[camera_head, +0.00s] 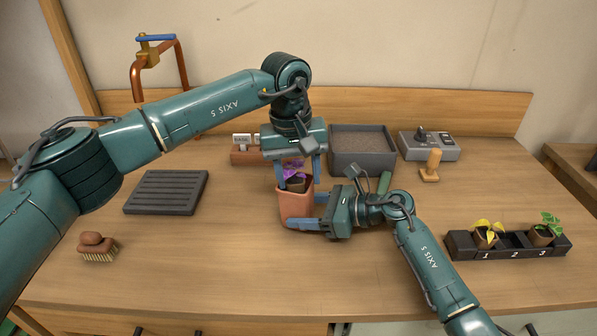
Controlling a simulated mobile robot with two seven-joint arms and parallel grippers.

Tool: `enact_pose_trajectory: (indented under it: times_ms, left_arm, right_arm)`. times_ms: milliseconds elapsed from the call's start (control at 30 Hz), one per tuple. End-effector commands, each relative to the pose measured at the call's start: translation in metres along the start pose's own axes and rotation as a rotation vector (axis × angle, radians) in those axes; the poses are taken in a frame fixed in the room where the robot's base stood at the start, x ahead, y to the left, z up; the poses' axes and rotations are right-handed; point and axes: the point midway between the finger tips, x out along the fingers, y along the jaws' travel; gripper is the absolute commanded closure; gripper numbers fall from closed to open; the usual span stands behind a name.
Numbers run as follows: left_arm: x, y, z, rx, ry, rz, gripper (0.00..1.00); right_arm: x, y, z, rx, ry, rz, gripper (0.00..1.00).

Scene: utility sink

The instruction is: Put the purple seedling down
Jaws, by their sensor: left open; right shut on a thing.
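The purple seedling (293,172) stands in a small dark pot inside the mouth of a terracotta-coloured planter (296,205), near the middle of the bench. My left gripper (298,180) points down from above with its fingers open, one on each side of the seedling. My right gripper (304,211) reaches in from the right and is shut on the planter. The planter looks upright; whether its base touches the bench is hard to tell. The lower part of the seedling's pot is hidden inside the planter.
A black rack (508,251) at right holds a yellow seedling (485,231) in slot 1 and a green seedling (543,230) in slot 3; slot 2 is empty. A soil tray (362,165) stands behind, a slatted mat (167,192) and brush (97,248) at left. The front middle is clear.

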Motion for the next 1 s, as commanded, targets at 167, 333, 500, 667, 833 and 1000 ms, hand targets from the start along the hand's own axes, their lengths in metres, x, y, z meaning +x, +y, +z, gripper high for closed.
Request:
enact_pose_trajectory:
  times_ms: [167,333,500,667,833,1000]
  left_arm:
    - [0.001,-0.006,-0.001,-0.009,-0.009,-0.018,0.44]
    - [-0.034,-0.004,-0.002,-0.008,-0.004,-0.014,0.44]
    - [-0.074,-0.003,-0.001,-0.006,-0.003,-0.011,0.44]
    - [-0.104,-0.002,-0.001,-0.004,-0.004,-0.010,0.44]
    - [-0.120,-0.001,-0.001,-0.004,-0.005,-0.010,0.44]
    - [-0.124,-0.001,0.000,-0.003,-0.006,-0.010,0.44]
  right_arm:
    - [0.000,0.000,-0.004,0.002,0.005,0.002,0.55]
    - [0.000,0.000,-0.004,0.002,0.005,0.001,0.56]
    - [0.000,0.000,-0.003,0.001,0.004,0.002,0.55]
    - [0.000,0.000,-0.002,0.000,0.002,0.001,0.55]
    - [0.000,0.000,-0.001,0.000,0.001,0.001,0.55]
    - [0.000,0.000,0.000,-0.001,-0.001,0.000,0.55]
